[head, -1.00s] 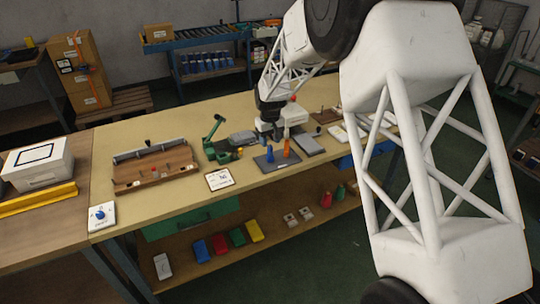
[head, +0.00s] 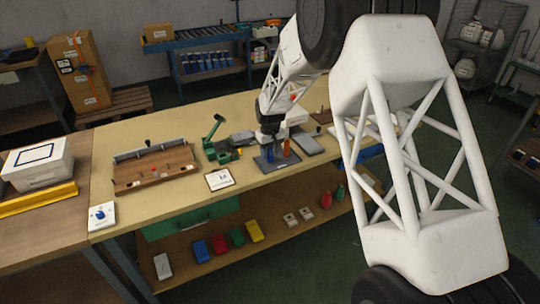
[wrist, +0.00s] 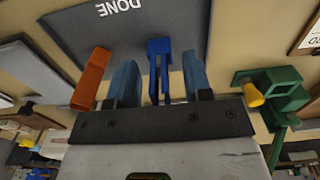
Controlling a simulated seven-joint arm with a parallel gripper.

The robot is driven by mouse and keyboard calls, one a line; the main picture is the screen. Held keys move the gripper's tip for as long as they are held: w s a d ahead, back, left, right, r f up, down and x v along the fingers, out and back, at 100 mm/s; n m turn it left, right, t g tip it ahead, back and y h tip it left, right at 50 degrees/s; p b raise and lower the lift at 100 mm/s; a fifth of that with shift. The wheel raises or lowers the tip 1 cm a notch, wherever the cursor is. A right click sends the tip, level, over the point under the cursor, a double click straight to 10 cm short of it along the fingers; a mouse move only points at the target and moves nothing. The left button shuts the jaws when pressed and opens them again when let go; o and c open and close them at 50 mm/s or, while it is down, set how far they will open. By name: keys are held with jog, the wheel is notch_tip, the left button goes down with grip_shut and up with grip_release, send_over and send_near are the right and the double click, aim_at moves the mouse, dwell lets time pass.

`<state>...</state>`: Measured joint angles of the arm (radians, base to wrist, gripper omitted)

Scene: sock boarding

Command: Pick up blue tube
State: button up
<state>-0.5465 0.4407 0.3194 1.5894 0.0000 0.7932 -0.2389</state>
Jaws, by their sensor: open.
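The blue tube (wrist: 158,62) stands on the dark grey mat marked DONE (wrist: 112,38). My gripper (wrist: 160,74) is open, with its two blue fingers on either side of the tube and a visible gap at each side. In the head view my gripper (head: 271,148) is low over the mat (head: 263,164), and its fingers partly hide the blue tube. The orange tube (wrist: 90,80) is just outside one finger, on the left in the wrist view; it also shows in the head view (head: 286,148).
A green fixture with a yellow knob (wrist: 255,94) is on the right in the wrist view. A grey flat block (head: 308,144) lies right of the mat in the head view. A framed card (head: 220,179) and a wooden tray (head: 155,170) lie to the left.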

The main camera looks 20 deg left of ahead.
dwell(0.5)
grip_shut()
jog(key=shift+r, duration=0.15)
jog(key=shift+r, duration=1.45)
jog(key=shift+s+d+r, duration=0.15)
jog(key=shift+s+r, duration=0.05)
jog(key=shift+r, duration=0.05)
jog(key=s+d+r, duration=0.1)
jog(key=s+d, duration=0.6)
jog(key=s, duration=0.6)
jog(key=shift+s+d+r, duration=0.15)
jog(key=shift+d, duration=0.25)
